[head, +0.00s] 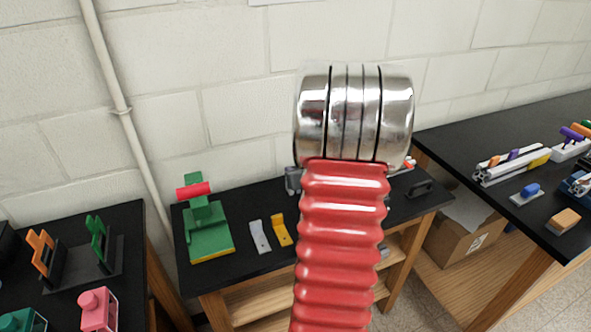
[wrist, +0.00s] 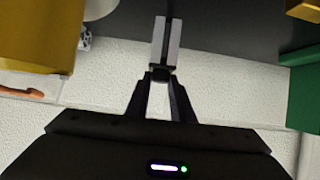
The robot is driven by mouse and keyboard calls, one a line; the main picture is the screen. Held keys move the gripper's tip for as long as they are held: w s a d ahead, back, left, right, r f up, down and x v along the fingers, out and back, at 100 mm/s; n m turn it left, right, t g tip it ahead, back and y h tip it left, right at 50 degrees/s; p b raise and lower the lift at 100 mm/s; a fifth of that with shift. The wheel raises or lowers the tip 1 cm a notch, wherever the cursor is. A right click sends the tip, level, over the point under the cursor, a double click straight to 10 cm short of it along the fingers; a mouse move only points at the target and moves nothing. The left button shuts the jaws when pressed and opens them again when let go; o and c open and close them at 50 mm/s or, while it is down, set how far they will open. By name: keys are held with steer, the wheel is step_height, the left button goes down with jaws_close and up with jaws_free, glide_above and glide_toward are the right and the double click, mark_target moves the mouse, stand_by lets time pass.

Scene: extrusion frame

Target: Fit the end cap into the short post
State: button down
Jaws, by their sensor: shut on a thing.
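In the wrist view my gripper (wrist: 161,79) has its two dark fingers closed on a small black block, which I take to be the end cap (wrist: 160,74). The short post (wrist: 158,42) appears as a light grey bar with a dark slot down its middle, directly in line with the cap. The cap is at the post's near end. I cannot tell whether it is seated, touching or slightly apart. In the head view my red ribbed arm hides the gripper, cap and most of the work spot.
In the head view a green stand (head: 207,238), a grey bracket (head: 259,237) and a yellow bracket (head: 281,230) are on the middle black table. Tables with parts stand left and right. The wrist view has a large yellow object (wrist: 38,38) and a green one (wrist: 304,92) at its sides.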

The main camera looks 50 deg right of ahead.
steer(key=c, duration=1.5)
jaws_free()
steer(key=shift+f, duration=0.1)
steer(key=shift+o, duration=0.2)
steer(key=v, duration=1.3)
steer(key=shift+s+a, duration=0.25)
steer(key=shift+a, duration=0.05)
